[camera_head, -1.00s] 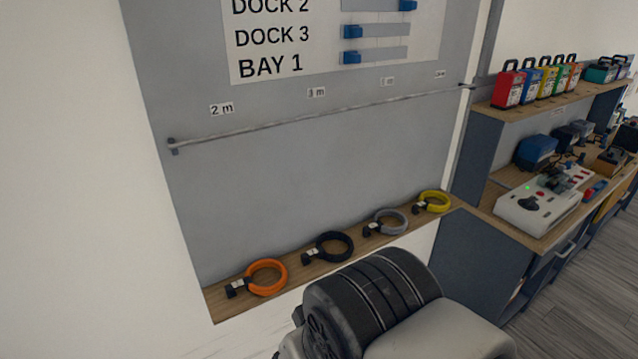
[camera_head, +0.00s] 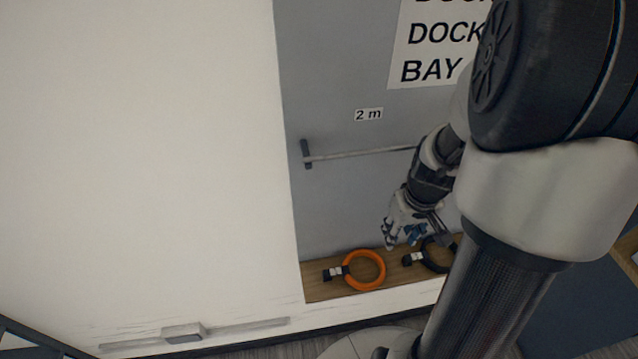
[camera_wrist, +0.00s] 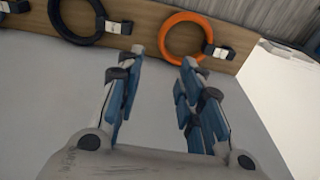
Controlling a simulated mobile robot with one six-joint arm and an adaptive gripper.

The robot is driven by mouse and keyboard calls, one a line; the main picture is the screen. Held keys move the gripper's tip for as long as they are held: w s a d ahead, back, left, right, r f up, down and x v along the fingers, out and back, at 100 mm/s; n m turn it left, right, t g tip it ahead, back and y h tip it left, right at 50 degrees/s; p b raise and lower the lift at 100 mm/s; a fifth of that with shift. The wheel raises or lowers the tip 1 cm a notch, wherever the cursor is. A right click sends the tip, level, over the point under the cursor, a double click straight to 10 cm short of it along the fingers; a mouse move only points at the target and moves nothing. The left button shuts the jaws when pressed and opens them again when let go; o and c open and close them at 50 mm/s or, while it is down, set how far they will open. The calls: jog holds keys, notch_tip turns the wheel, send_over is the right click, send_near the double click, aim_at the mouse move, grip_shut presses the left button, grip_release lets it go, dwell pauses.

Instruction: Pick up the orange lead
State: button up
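The orange lead (camera_head: 364,284) is a coiled ring with a black and white plug at its left, lying on a wooden shelf (camera_head: 318,287) below a grey board. In the wrist view the orange lead (camera_wrist: 168,24) is at the top, beyond the fingertips and a little to the right. My gripper (camera_head: 408,236) is up and to the right of the orange lead in the head view, near the black lead. In the wrist view my gripper (camera_wrist: 160,68) is open, with its blue-padded fingers apart and nothing between them.
A black lead (camera_head: 430,268) lies just right of the orange one, partly hidden by my arm; it also shows in the wrist view (camera_wrist: 58,30). A rail (camera_head: 360,154) runs across the board above the shelf. A white wall (camera_head: 150,150) fills the left.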

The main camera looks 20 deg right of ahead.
jog(key=b, duration=0.4)
send_over(382, 264)
jog(key=s, duration=0.1)
jog(key=f, duration=1.1)
jog(key=shift+s+d+f, duration=0.1)
jog(key=shift+s+d, duration=0.1)
jog(key=f+b, duration=0.1)
jog(key=f, duration=0.2)
jog(key=w+f+b, duration=0.1)
jog(key=f, duration=0.2)
jog(key=shift+w+a+f+b, duration=0.15)
jog(key=shift+w+b, duration=0.05)
jog(key=shift+b, duration=0.15)
jog(key=shift+c, duration=0.4)
grip_shut()
